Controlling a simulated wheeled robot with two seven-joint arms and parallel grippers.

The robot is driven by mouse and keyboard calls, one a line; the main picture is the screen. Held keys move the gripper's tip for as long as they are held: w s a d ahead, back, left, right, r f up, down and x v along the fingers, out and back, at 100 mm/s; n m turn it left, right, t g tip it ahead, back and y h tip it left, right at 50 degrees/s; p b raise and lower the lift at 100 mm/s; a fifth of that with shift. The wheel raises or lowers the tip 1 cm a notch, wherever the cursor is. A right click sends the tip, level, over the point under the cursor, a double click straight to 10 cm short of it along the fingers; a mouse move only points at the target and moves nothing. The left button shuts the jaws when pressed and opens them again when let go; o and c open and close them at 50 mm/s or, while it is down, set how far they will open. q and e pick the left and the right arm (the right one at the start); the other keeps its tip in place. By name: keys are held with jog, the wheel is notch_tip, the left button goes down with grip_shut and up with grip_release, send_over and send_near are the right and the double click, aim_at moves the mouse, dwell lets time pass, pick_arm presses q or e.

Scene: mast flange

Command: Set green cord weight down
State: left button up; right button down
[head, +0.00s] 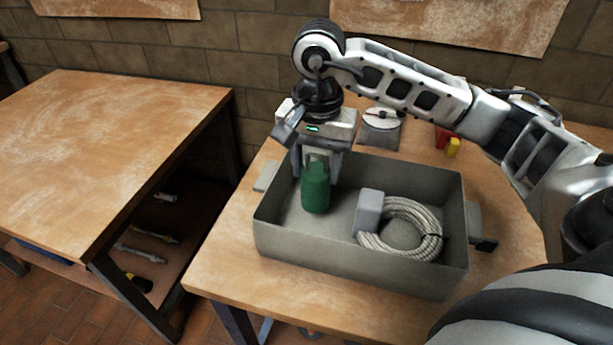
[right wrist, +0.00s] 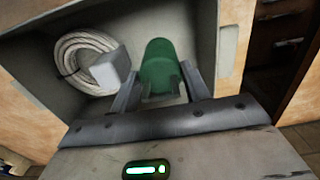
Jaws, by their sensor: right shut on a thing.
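The green cord weight (head: 315,188) is a green cylinder in the left part of a grey open tray (head: 358,277). My right gripper (head: 317,172) is above it, pointing down, and is shut on its top part. In the right wrist view the green weight (right wrist: 160,66) sits between the two fingers of my right gripper (right wrist: 160,92). The weight is inside the tray walls and looks upright; I cannot tell whether its base touches the tray floor. My left gripper is not in view.
A coil of pale rope (head: 402,228) with a grey block (head: 368,212) lies in the tray's right half. The tray stands on a wooden table (head: 225,262). Another wooden table (head: 95,130) at left is bare.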

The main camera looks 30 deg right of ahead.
aim_at(307, 169)
jog(key=shift+w+a+f, duration=0.15)
jog(key=shift+w+f, duration=0.95)
jog(key=shift+f, duration=0.05)
jog(key=f, duration=0.2)
jog(key=f+p, duration=0.1)
jog(key=shift+w+f, duration=0.25)
jog(key=shift+f, duration=0.05)
jog(key=shift+f, duration=0.2)
jog(key=c, duration=0.7)
grip_release()
jog(key=shift+r, duration=0.1)
